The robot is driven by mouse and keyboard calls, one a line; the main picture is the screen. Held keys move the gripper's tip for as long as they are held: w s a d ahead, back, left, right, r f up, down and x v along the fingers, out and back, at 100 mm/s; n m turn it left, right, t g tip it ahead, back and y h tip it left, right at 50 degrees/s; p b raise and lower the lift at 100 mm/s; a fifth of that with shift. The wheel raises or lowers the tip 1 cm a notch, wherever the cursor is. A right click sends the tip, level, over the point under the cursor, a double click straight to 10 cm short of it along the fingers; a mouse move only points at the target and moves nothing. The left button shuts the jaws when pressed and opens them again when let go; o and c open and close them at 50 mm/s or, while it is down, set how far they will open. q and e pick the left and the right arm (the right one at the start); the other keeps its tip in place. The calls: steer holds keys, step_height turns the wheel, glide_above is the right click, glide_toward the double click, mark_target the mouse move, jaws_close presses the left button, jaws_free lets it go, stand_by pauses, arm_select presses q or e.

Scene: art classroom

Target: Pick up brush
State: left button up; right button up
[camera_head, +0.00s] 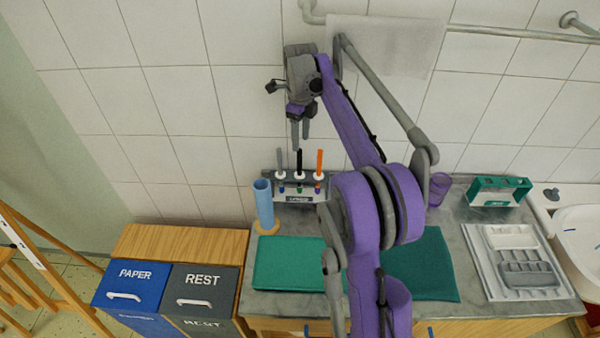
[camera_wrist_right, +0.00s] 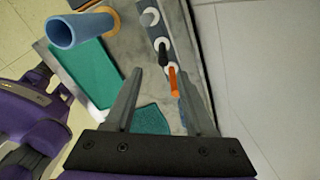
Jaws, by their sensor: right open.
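Three brushes stand upright in a small rack (camera_head: 287,198) at the back of the counter: a grey one (camera_head: 280,158), a black one (camera_head: 299,160) and an orange one (camera_head: 319,161). My right gripper (camera_head: 300,143) is above the rack, fingers pointing down, open and empty. In the right wrist view, the orange brush (camera_wrist_right: 173,82) shows between the open fingers (camera_wrist_right: 160,74), nearer the right finger. The black brush (camera_wrist_right: 163,50) lies just beyond the fingertips there. I cannot tell the exact height gap. My left gripper is not in view.
A blue cylinder (camera_head: 264,205) stands left of the rack. A green tray (camera_head: 285,263) and green mat (camera_head: 430,262) lie in front. A purple cup (camera_head: 439,188), green holder (camera_head: 497,191) and grey tray (camera_head: 528,273) are right. The tiled wall (camera_head: 240,100) is close behind.

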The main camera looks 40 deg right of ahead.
glide_toward(300, 174)
steer(key=f, duration=0.5)
steer(key=shift+w+d, duration=0.2)
steer(key=shift+w, duration=0.15)
jaws_close()
